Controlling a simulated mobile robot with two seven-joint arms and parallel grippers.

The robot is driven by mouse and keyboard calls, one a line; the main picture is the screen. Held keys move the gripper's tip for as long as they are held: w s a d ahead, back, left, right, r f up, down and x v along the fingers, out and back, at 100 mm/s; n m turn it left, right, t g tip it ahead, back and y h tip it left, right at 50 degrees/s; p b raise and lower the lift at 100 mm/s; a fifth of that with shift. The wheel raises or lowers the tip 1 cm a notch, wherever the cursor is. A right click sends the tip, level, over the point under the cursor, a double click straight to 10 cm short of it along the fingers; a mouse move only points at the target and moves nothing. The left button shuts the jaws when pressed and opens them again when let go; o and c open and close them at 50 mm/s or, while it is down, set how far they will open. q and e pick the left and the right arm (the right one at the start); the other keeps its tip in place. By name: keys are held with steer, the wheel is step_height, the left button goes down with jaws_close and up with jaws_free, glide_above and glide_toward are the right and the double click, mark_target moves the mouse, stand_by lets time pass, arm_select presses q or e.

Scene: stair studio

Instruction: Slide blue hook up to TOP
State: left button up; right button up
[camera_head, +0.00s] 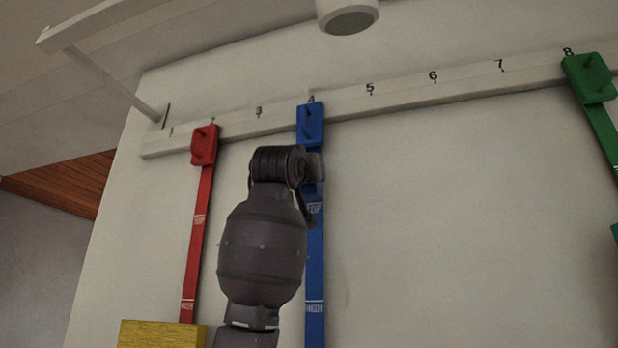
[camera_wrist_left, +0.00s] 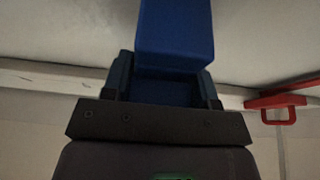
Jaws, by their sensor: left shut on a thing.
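A blue strap (camera_head: 315,265) hangs from the white numbered rail at 4, with a blue holder (camera_head: 310,127) at its top. The strap carries a TOP mark (camera_head: 314,209) and a lower HIGH mark (camera_head: 314,308). My left gripper (camera_head: 314,170) is at the strap, between the holder and the TOP mark; my dark wrist covers part of it. In the left wrist view, my left gripper (camera_wrist_left: 165,82) is shut on a blue piece, the blue hook (camera_wrist_left: 175,38). The hook's exact height against TOP is hidden. My right gripper is not in view.
The white rail (camera_head: 440,91) runs across the wall. A red strap (camera_head: 197,235) hangs to the left and a green holder (camera_head: 590,78) to the right. A yellow block (camera_head: 160,334) is at lower left. A round white fixture (camera_head: 348,18) is overhead.

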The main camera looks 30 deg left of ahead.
arm_select(q)
steer(key=o, duration=1.3)
steer(key=shift+c, duration=0.2)
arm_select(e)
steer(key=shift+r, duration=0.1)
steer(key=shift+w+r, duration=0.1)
arm_select(q)
steer(key=shift+s, duration=0.1)
steer(key=b+v, duration=0.4)
steer(key=v, duration=0.6)
steer(key=shift+s+d+f, duration=0.1)
steer(key=shift+s+d, duration=0.1)
steer(key=shift+s, duration=0.1)
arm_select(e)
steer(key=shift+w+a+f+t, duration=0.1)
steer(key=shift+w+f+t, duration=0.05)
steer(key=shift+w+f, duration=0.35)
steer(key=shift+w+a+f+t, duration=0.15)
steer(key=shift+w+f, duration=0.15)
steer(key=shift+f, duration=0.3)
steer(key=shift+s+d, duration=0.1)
